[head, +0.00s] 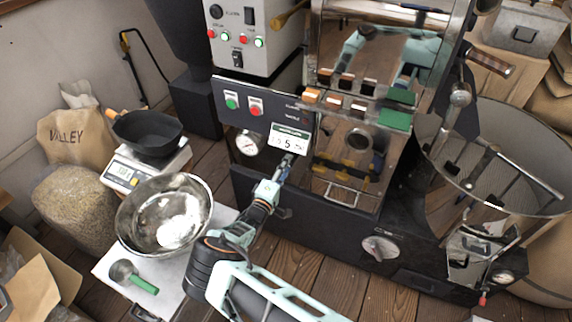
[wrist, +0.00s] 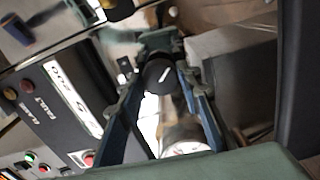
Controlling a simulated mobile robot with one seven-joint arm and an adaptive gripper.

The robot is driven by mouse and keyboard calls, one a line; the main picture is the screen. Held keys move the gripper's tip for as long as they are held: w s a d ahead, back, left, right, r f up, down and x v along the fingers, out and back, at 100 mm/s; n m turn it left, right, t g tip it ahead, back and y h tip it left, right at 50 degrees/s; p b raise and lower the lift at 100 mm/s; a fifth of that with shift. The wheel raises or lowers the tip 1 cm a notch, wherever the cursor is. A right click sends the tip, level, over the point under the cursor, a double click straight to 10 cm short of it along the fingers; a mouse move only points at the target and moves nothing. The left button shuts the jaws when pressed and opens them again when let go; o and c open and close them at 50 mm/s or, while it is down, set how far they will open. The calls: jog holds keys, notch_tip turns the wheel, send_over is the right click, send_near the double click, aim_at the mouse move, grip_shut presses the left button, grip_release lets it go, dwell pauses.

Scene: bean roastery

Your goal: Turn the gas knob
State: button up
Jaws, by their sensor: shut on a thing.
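The gas knob (wrist: 158,76) is a round black knob with a white pointer line, seen in the wrist view between my fingers. The pointer line lies slanted. My gripper (wrist: 162,85) is shut on the knob, with one blue finger on each side of it. In the head view my gripper (head: 287,163) reaches to the roaster's dark front panel, just below the white display. The knob is hidden there behind my fingers.
A pressure gauge (head: 248,143) sits left of my gripper, with a green and a red button (head: 256,107) above. A silver dial (head: 380,247) is lower right. A steel bowl (head: 165,215), a scale (head: 125,176) and a black pan (head: 148,132) stand left of my arm.

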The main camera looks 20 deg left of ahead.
jog(key=m+p, duration=0.4)
jog(key=m, duration=0.8)
jog(key=shift+f, duration=0.1)
dwell(0.5)
jog(key=o, duration=1.2)
jog(key=shift+c, duration=0.2)
jog(key=s+a, duration=0.1)
jog(key=s, duration=1.1)
